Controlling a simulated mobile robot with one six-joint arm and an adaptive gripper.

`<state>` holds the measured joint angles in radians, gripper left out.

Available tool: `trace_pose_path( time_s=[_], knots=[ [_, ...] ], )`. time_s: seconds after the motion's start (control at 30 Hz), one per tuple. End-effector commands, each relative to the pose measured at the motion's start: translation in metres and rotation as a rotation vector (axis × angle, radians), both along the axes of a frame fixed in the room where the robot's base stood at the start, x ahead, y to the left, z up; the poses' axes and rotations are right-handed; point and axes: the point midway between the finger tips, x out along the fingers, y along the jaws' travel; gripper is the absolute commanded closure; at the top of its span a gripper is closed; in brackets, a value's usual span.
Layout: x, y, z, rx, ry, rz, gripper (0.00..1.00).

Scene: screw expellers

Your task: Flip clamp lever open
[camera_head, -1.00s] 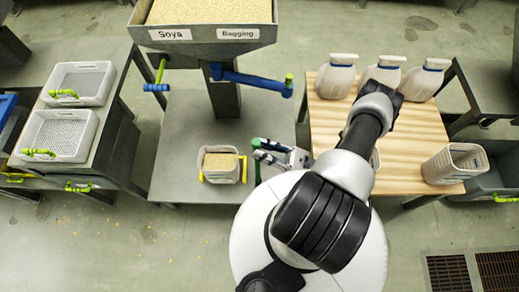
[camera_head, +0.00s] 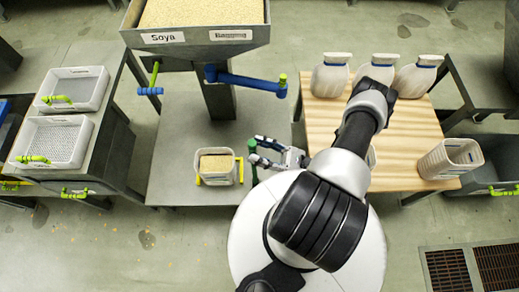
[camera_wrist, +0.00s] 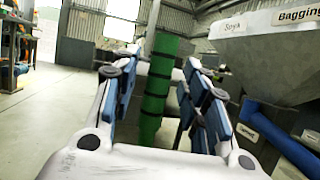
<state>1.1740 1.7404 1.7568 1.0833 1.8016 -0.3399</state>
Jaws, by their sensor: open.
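A green upright handle (camera_head: 252,152), likely the clamp lever, stands just right of a small tub of grain (camera_head: 216,167) with yellow clamp parts (camera_head: 241,170) at its sides. In the wrist view the handle is a green cylinder with black bands (camera_wrist: 160,88). My gripper (camera_head: 257,150) reaches in from the right. Its fingers are open, and in the wrist view the green handle shows between them. I cannot tell whether either finger touches it. The handle's lower end is hidden behind my gripper in the wrist view.
A hopper labelled Soya (camera_head: 200,38) with a blue bar (camera_head: 250,82) overhangs the grey table (camera_head: 175,135). On the right, a wooden table (camera_head: 400,135) holds several white jugs (camera_head: 331,76) and a ribbed container (camera_head: 450,159). White trays (camera_head: 52,142) are at the left.

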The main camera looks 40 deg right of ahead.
Motion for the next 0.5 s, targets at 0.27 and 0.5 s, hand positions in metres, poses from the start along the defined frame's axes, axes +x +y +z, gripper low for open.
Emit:
trace_pose_path(
  time_s=[0.27,0.5],
  knots=[
    [0.0,-0.001,0.045,-0.002,-0.001,0.0,0.59],
    [0.0,0.0,0.085,-0.002,-0.001,0.0,0.59]
  ],
)
